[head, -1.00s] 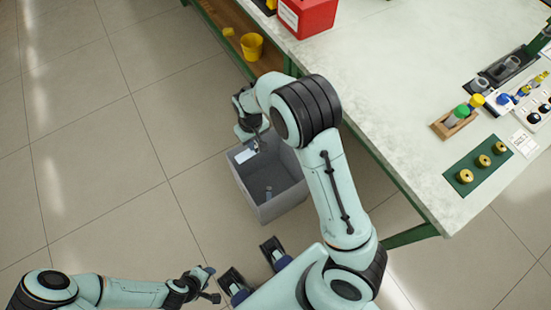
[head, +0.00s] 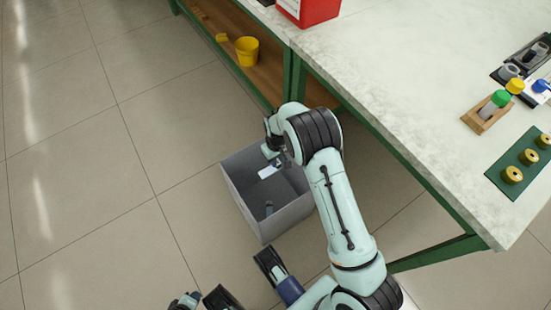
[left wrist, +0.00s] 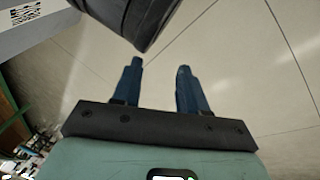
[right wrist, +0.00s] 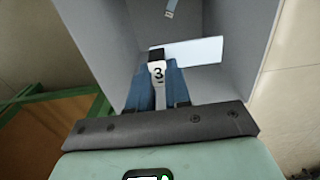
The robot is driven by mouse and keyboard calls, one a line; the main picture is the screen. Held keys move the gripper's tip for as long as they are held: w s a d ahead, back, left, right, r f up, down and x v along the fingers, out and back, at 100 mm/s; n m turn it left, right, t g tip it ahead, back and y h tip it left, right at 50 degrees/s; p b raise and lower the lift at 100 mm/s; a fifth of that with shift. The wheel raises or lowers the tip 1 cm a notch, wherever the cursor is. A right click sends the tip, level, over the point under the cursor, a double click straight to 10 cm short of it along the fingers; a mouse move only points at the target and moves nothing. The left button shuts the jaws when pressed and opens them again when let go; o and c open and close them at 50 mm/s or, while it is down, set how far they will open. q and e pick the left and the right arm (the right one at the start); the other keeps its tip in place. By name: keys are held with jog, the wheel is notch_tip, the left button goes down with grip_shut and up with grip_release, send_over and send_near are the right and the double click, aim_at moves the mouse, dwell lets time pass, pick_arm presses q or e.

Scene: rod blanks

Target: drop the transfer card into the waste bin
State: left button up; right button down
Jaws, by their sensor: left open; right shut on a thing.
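The transfer card (head: 269,172) is a small white rectangle at my right gripper (head: 282,160). In the right wrist view the white card (right wrist: 200,51) shows beyond the fingers, and a piece marked "3" with a black top (right wrist: 157,66) sits between the fingertips. My right gripper is shut on the card, over the mouth of the waste bin. The waste bin (head: 286,221) is an open grey box on the floor; its walls surround the card in the right wrist view. My left gripper (left wrist: 158,82) is open and empty over the floor.
Floor at left is clear.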

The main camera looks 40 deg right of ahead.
aim_at(270, 168)
notch_tip(270, 168, down, 2)
jog(key=shift+f+b, duration=0.2)
jog(key=shift+b, duration=0.45)
jog(key=shift+f+b, duration=0.8)
jog(key=shift+f, duration=0.45)
pick_arm(q)
jog(key=s+a+f+g, duration=0.1)
jog(key=s+f, duration=0.3)
jog(key=f, duration=0.1)
jog(key=shift+s+g, duration=0.15)
jog(key=shift+g, duration=0.25)
jog(key=shift+a+f, duration=0.1)
pick_arm(e)
jog(key=c, duration=1)
grip_release()
jog(key=shift+r, duration=0.1)
